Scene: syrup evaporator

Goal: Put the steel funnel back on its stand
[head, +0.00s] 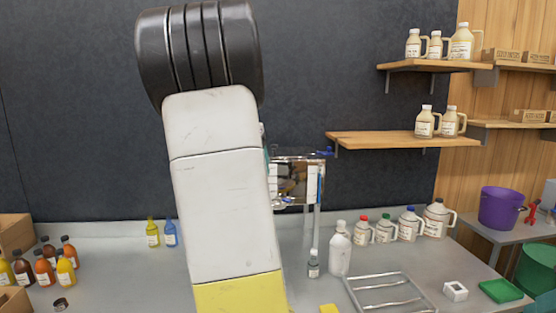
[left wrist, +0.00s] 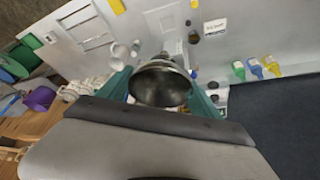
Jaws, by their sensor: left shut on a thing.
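The steel funnel (left wrist: 160,90) fills the middle of the left wrist view, its dark wide mouth towards the camera. My left gripper (left wrist: 162,80) has one teal finger on each side of the funnel and is shut on it, up in the air above the bench. In the head view my own arm covers the funnel and nearly all of the gripper. I cannot pick out the funnel's stand in either view. My right gripper is in neither view.
A shiny metal evaporator (head: 297,182) stands right of my arm. A white jug (head: 340,250), a small bottle (head: 313,264) and several capped jugs stand on the bench (head: 120,285). A wire rack (head: 388,293) lies at the front. Coloured bottles stand at left.

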